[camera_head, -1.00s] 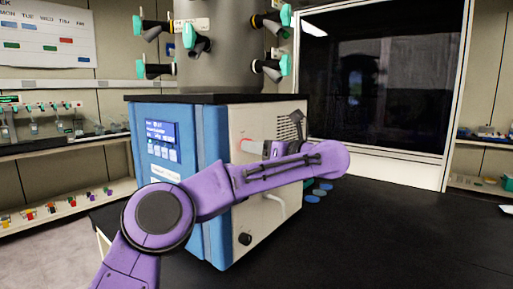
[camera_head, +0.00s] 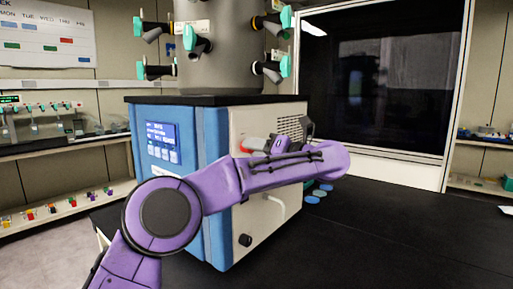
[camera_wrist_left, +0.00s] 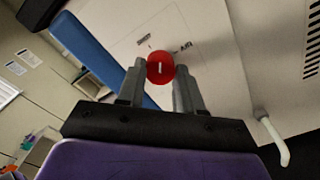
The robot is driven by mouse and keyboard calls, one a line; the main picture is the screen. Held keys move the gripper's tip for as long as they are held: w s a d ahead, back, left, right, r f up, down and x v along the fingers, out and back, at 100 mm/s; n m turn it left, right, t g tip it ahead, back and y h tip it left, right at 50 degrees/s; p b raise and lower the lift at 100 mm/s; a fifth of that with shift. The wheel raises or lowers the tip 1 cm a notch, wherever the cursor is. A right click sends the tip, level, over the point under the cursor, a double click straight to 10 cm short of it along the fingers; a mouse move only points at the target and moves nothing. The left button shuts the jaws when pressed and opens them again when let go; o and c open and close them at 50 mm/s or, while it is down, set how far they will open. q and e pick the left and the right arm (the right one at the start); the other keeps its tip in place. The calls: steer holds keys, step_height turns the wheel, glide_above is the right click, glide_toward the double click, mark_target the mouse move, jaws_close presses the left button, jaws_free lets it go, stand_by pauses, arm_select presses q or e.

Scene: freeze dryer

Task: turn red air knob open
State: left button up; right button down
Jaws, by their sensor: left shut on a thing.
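The red air knob (camera_wrist_left: 160,67) sits on the cream side panel of the freeze dryer (camera_head: 225,115). In the left wrist view it is a round red disc with a short white mark that looks upright in the picture. The two grey fingers of my left gripper (camera_wrist_left: 160,78) are on either side of the knob, shut on it. In the head view the left gripper (camera_head: 251,146) reaches the side panel, and only a little red shows at its fingertips. My purple left forearm covers part of the panel. My right gripper is not in view.
A white bent pipe (camera_wrist_left: 275,140) sticks out of the panel near the knob; a vent grille (camera_head: 290,128) is above right. Blue discs (camera_head: 318,192) lie on the black bench (camera_head: 370,235). Bench room to the right is clear. Black-and-teal valves (camera_head: 150,70) ring the cylinder.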

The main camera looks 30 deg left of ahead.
arm_select(q)
steer(key=shift+r+m+p, duration=0.15)
steer(key=shift+m+p, duration=4.9)
steer(key=shift+m, duration=0.75)
steer(key=o, duration=1)
steer(key=shift+o, duration=0.2)
steer(key=shift+d, duration=0.1)
